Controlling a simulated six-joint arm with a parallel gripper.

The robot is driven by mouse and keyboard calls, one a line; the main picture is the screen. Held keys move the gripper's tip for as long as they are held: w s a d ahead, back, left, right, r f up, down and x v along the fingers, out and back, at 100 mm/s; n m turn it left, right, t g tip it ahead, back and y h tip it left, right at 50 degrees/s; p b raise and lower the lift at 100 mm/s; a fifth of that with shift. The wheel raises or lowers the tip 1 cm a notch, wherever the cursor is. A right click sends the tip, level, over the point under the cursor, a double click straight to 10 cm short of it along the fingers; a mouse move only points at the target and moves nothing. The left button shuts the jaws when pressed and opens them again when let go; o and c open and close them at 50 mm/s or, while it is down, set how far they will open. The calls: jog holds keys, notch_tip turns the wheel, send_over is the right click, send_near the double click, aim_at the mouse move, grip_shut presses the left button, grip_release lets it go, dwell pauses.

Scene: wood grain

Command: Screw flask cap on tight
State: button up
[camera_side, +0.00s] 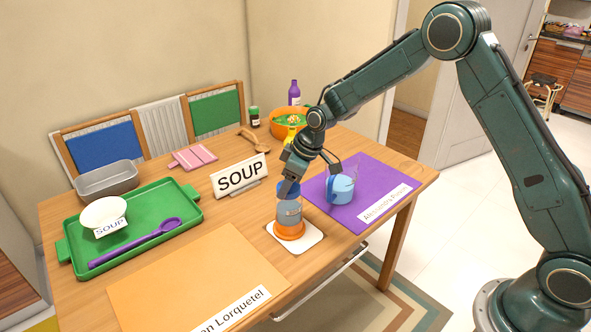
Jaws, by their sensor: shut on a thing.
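The flask (289,213) stands upright on a white pad near the table's front right, with a clear grey-blue body and an orange base (289,231). A blue cap (284,187) sits at the top of the flask. My gripper (287,187) points down from above and is shut on the cap. The fingers partly hide the cap, so I cannot tell how the cap meets the flask's neck.
A light-blue mug (341,189) stands close right on a purple mat (372,178). A SOUP sign (238,178) stands behind left. A green tray (150,212) with a bowl (104,213) and purple spoon lies left. An orange mat (190,290) lies bare in front.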

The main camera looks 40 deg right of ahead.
jog(key=c, duration=0.5)
jog(key=m+h, duration=0.1)
jog(key=m, duration=0.3)
jog(key=shift+t, duration=0.4)
jog(key=shift+m+h, duration=0.5)
jog(key=shift+m, duration=0.4)
jog(key=shift+r, duration=0.1)
jog(key=shift+w+m+h, duration=0.1)
jog(key=shift+m+h, duration=0.3)
jog(key=shift+m, duration=0.6)
jog(key=shift+m+h, duration=0.7)
jog(key=shift+m, duration=1.2)
jog(key=shift+m+g+h, duration=0.3)
jog(key=shift+m+h, duration=0.1)
jog(key=shift+m, duration=0.4)
jog(key=m+g+h, duration=0.1)
jog(key=m, duration=0.3)
